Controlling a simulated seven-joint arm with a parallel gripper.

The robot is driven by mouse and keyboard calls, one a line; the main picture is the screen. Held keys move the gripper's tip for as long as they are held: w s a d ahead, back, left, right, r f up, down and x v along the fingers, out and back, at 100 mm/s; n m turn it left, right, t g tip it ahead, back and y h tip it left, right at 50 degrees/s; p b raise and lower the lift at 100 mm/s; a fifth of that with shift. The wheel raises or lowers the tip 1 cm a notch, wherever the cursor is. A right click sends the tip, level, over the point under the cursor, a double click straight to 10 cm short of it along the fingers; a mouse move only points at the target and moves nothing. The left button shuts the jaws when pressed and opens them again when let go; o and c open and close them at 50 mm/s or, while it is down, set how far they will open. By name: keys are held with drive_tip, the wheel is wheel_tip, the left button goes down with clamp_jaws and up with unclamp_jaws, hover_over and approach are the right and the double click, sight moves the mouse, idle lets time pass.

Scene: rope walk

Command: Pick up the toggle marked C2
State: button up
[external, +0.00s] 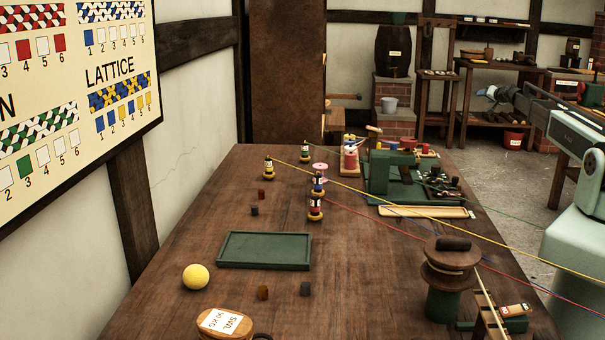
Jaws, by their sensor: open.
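No mark C2 can be read, so I cannot tell which piece is that toggle. Small short pieces lie on the table: a reddish one (262,194), a dark one (254,211), a brown one (262,293) and another dark one (305,289). Several upright bobbin-like pieces with white labels and yellow bases stand farther back, among them one at the back left (269,168) and one near the middle (315,208). My gripper (488,94) is small at the upper right, open, raised and well away from these pieces.
A green tray (264,265) and a yellow ball (196,277) are on the table (190,235). Yellow, red and green cords stretch across its right side.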

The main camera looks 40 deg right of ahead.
drive_tip(key=d+r+t+h, duration=0.1)
drive_tip(key=d+r, duration=0.2)
drive_tip(key=r, duration=0.8)
drive_tip(key=w+a+r, duration=0.4)
drive_tip(key=w+a, duration=0.1)
drive_tip(key=a, duration=0.1)
drive_tip(key=w+a+f+n+y, duration=0.1)
drive_tip(key=w+a+n+y, duration=0.35)
drive_tip(key=a, duration=0.85)
drive_tip(key=w+a+f+n+y, duration=0.1)
drive_tip(key=w+a+y, duration=0.1)
drive_tip(key=w+a, duration=0.75)
drive_tip(key=a+f+n+g+y, duration=0.25)
drive_tip(key=a+n+y, duration=0.25)
drive_tip(key=a, duration=2.7)
drive_tip(key=n+g, duration=0.8)
drive_tip(key=n, duration=0.3)
hover_over(317, 196)
drive_tip(key=s+d, duration=0.3)
drive_tip(key=d, duration=0.1)
wheel_tip(317, 196, down, 8)
drive_tip(key=shift+y, duration=0.35)
drive_tip(key=x, duration=0.8)
drive_tip(key=shift+s+a, duration=0.1)
drive_tip(key=shift+a, duration=0.05)
drive_tip(key=shift+a+x, duration=0.2)
drive_tip(key=shift+x, duration=2.4)
drive_tip(key=shift+s+r, duration=0.1)
